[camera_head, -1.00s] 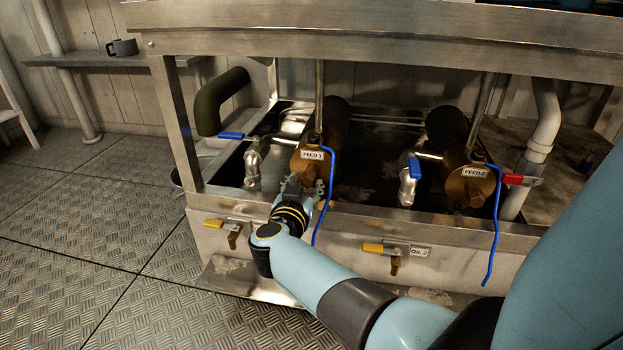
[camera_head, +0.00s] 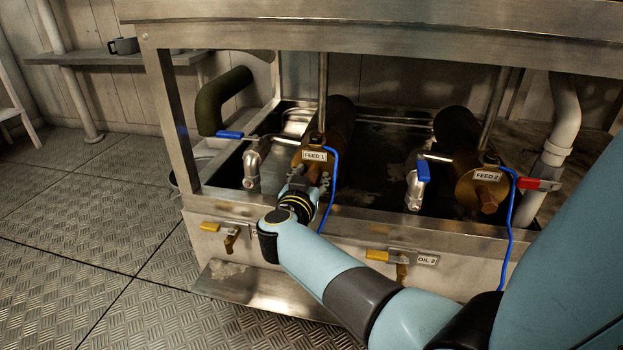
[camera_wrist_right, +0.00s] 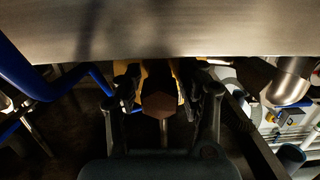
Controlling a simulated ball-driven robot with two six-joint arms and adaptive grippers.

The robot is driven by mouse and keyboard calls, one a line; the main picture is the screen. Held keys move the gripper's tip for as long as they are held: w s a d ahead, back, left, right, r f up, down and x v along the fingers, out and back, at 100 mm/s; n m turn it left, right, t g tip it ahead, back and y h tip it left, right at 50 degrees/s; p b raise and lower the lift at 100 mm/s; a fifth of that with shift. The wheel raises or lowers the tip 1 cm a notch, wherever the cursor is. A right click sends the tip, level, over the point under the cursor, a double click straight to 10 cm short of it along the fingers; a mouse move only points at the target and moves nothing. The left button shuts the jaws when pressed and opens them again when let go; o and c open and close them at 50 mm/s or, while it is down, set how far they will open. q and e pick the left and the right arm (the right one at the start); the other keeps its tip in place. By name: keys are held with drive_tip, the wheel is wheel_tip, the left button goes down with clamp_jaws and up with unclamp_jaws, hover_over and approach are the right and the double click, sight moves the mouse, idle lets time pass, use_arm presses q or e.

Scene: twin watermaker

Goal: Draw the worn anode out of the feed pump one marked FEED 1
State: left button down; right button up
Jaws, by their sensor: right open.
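The feed pump marked FEED 1 (camera_head: 341,119) is a brown cylinder lying in the metal frame, with a white label (camera_head: 314,155) on its front end. My right gripper (camera_head: 312,180) is just below that label, at the pump's front face. In the right wrist view my right gripper (camera_wrist_right: 162,100) is open, with one finger on each side of a brown hexagonal head (camera_wrist_right: 160,104), likely the worn anode. I cannot tell whether the fingers touch it. In the head view my gripper hides this head. My left gripper is not in view.
A blue cable (camera_head: 333,190) hangs just right of my gripper. A blue-handled valve (camera_head: 229,134) is to the left. The pump marked FEED 2 (camera_head: 473,187), with a red-handled valve (camera_head: 540,184), stands right. The frame's front rail (camera_head: 400,227) runs below; a metal beam (camera_head: 380,27) crosses above.

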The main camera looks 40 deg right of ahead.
clamp_jaws()
unclamp_jaws()
